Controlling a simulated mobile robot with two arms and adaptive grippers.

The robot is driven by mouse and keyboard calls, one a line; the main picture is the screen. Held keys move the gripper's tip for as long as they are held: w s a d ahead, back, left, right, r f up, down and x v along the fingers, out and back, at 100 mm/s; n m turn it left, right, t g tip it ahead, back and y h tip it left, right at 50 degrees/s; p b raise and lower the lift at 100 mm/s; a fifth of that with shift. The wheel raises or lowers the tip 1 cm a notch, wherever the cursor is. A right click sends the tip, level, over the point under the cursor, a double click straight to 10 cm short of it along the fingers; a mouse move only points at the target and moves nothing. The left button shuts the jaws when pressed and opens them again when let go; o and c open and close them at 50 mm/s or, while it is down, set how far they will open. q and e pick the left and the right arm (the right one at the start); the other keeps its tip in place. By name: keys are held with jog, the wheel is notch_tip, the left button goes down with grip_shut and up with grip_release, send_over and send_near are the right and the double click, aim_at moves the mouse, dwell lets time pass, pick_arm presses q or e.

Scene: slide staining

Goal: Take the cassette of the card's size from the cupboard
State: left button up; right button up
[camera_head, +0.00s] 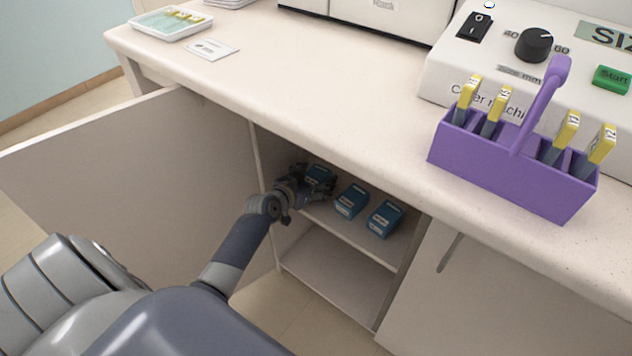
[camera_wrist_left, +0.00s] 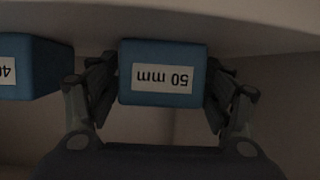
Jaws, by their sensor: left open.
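Three blue cassettes with white labels stand on the upper shelf (camera_head: 345,222) of the open cupboard: a left one (camera_head: 319,174), a middle one (camera_head: 351,201) and a right one (camera_head: 386,218). My left gripper (camera_head: 312,189) is at the left one. In the left wrist view my open left gripper (camera_wrist_left: 162,80) has a finger on either side of a cassette (camera_wrist_left: 160,55) labelled "50 mm", seen upside down. A neighbouring cassette (camera_wrist_left: 38,65) is cut off at the left edge, its label only partly visible. The white card (camera_head: 211,49) lies on the counter; its print is too small to read.
The cupboard door (camera_head: 130,185) stands open at the left. The lower shelf (camera_head: 335,275) looks empty. On the counter (camera_head: 300,75) are a tray (camera_head: 150,27) with slides, a purple rack (camera_head: 500,175) with yellow-ended slides, and a white machine (camera_head: 440,85).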

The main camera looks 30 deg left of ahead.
pick_arm(q)
jog(key=c, duration=1.3)
jog(key=shift+r, duration=0.15)
